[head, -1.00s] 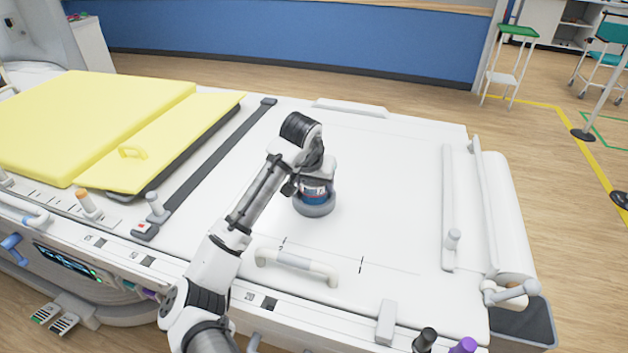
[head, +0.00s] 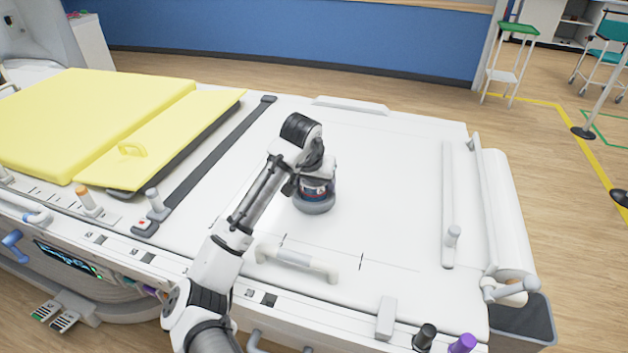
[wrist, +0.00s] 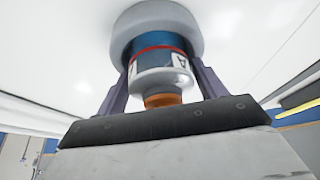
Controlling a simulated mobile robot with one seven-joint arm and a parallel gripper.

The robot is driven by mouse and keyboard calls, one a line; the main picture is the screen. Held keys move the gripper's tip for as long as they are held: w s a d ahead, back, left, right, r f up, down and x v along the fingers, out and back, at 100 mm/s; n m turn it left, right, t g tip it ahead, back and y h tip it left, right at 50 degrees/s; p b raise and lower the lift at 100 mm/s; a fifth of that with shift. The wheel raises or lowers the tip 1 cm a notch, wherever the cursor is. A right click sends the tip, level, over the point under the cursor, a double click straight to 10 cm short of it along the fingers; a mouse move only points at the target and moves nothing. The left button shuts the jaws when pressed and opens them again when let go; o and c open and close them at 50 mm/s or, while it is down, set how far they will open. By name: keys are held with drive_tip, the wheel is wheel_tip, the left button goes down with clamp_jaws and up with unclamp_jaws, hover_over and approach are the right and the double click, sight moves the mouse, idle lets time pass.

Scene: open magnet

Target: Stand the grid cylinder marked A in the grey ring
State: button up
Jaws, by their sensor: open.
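The grid cylinder marked A (head: 313,189) is blue with a red line, a white label and a pale narrower top. It stands upright in the grey ring (head: 315,208) on the white bed top. In the wrist view the letter A shows on the cylinder (wrist: 156,48), and the grey ring (wrist: 158,14) surrounds its far end. An orange part shows at its near end. My gripper (head: 316,178) is above the ring. In the wrist view my gripper (wrist: 162,80) is open, with one finger on each side of the cylinder. Whether either finger touches it is hard to tell.
A white handle (head: 295,262) lies in front of the ring, near the bed's front edge. Yellow pads (head: 90,120) and a dark strip (head: 215,165) are at the left. A raised white rail (head: 448,205) stands at the right.

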drive_tip(key=b+v, duration=0.2)
drive_tip(key=v, duration=1)
drive_tip(key=shift+r, duration=0.25)
